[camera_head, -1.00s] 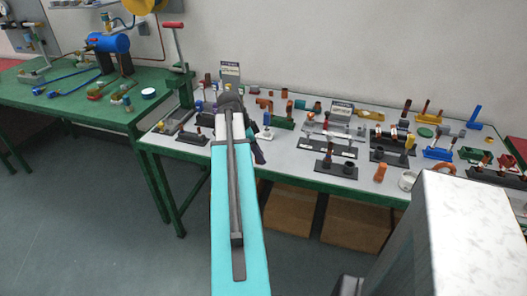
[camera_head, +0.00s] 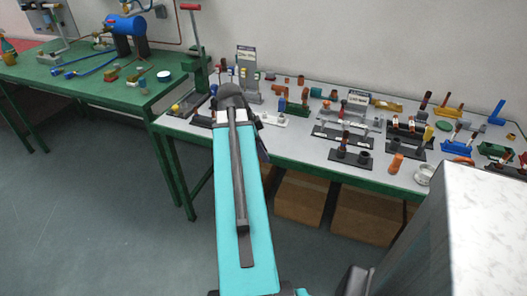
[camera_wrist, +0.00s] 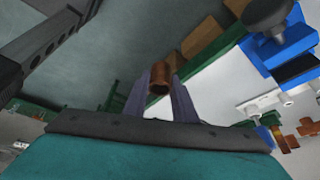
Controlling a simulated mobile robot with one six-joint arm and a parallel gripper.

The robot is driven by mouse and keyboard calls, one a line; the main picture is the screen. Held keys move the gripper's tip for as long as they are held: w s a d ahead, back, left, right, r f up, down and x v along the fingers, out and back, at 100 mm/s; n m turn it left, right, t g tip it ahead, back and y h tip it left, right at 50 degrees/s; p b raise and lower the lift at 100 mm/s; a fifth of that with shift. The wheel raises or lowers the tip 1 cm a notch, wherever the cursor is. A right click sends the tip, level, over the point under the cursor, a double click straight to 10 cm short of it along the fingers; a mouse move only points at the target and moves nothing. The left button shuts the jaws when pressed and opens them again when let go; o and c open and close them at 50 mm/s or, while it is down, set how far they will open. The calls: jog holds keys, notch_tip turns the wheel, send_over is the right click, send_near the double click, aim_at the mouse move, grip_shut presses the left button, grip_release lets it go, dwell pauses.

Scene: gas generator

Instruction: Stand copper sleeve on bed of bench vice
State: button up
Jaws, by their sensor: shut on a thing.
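The copper sleeve (camera_wrist: 160,88), a short brown-orange tube, is between the two purple-grey fingers of my gripper (camera_wrist: 161,97) in the wrist view. My gripper is shut on it, and the sleeve's open end shows. A blue device with a black knob (camera_wrist: 284,38) is at the upper right of the wrist view, apart from the sleeve; it may be the bench vice, but I cannot be sure. In the head view my arm hides the sleeve and most of the gripper, and I cannot single out the vice bed.
The grey-topped workbench (camera_head: 290,150) is crowded with small parts, fixtures and dark racks. A green table (camera_head: 105,93) with a blue tank (camera_head: 129,33) stands at the left. Cardboard boxes (camera_head: 303,195) sit under the workbench. The floor at the left is clear.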

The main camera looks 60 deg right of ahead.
dwell(0.4)
jog(key=w+a+r+n+t+h, duration=0.1)
jog(key=w+a+n+t, duration=0.1)
jog(key=w+a+n, duration=0.6)
jog(key=w+a+r+n+t, duration=0.15)
jog(key=w+a, duration=0.25)
jog(key=w, duration=0.8)
jog(key=w+a+r+n+t+h, duration=0.1)
jog(key=w+a+r+n+t, duration=0.1)
jog(key=w+a+n, duration=0.6)
jog(key=w+a+r+n+t+y, duration=0.1)
jog(key=w+a+n, duration=0.3)
jog(key=a, duration=0.6)
jog(key=w+a+r+n+y, duration=0.2)
jog(key=w+a+n, duration=0.2)
jog(key=a, duration=0.6)
jog(key=w+a+r+n+t+y, duration=0.1)
jog(key=w+a+r+n, duration=0.1)
jog(key=w+a+n, duration=0.2)
jog(key=w+a, duration=0.3)
jog(key=a, duration=0.4)
jog(key=shift+w+r+t+y, duration=0.2)
jog(key=shift+r+t+y, duration=0.1)
jog(key=shift+r+t, duration=0.05)
